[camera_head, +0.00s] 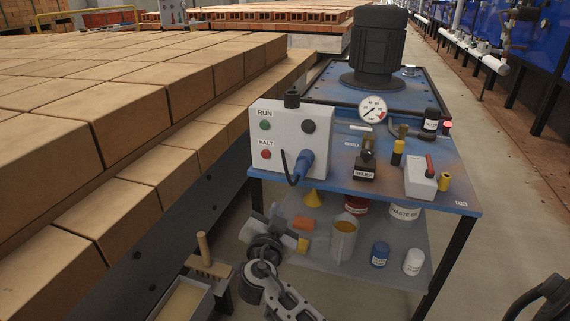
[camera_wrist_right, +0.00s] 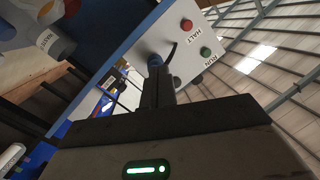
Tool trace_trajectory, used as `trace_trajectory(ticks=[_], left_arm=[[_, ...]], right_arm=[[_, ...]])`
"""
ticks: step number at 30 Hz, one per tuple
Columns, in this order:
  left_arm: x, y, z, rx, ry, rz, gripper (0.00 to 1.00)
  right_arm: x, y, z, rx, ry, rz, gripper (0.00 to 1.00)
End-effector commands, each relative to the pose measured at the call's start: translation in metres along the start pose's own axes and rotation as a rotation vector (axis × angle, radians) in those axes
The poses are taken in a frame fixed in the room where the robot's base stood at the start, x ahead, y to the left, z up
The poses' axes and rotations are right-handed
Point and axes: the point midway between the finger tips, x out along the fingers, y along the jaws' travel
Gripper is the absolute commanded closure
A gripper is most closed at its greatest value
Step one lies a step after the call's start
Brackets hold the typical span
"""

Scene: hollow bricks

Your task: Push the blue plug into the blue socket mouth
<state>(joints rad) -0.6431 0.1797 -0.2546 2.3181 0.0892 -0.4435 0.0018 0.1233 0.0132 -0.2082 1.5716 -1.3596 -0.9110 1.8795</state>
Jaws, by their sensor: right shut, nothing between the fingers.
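The blue plug (camera_head: 301,169) is at the lower right of the white control box's front, tilted, with a black cable looping from its lower end. Its upper end meets the blue socket (camera_head: 308,155); I cannot tell how deep it sits. My right gripper (camera_head: 274,213) is below and left of the plug, mostly seen against the lower shelf. In the right wrist view the shut, empty fingers (camera_wrist_right: 160,88) point toward the blue plug (camera_wrist_right: 155,60) and overlap it in the picture; contact is unclear. The left gripper is not in view.
The control box (camera_head: 277,125) has RUN and HALT buttons. Brick stacks (camera_head: 130,170) lie close on the left.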

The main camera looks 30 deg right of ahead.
Motion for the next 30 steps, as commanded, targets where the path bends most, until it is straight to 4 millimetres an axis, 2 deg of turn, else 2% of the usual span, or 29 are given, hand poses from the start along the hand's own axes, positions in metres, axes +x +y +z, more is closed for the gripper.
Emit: trace_trajectory(ticks=[1, 6, 11, 21, 30], left_arm=[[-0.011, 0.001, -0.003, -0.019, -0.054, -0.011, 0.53], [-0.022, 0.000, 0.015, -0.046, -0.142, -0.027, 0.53], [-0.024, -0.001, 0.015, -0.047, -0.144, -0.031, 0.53], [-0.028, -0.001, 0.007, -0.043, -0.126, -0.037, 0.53], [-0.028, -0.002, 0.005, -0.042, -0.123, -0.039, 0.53]], right_arm=[[0.001, -0.003, -0.017, 0.034, 0.041, 0.050, 1.00], [0.002, 0.006, -0.029, 0.106, 0.139, 0.116, 1.00], [0.013, 0.009, -0.030, 0.117, 0.153, 0.121, 1.00], [0.050, 0.013, -0.035, 0.116, 0.151, 0.119, 1.00], [0.060, 0.015, -0.036, 0.117, 0.148, 0.118, 1.00]])
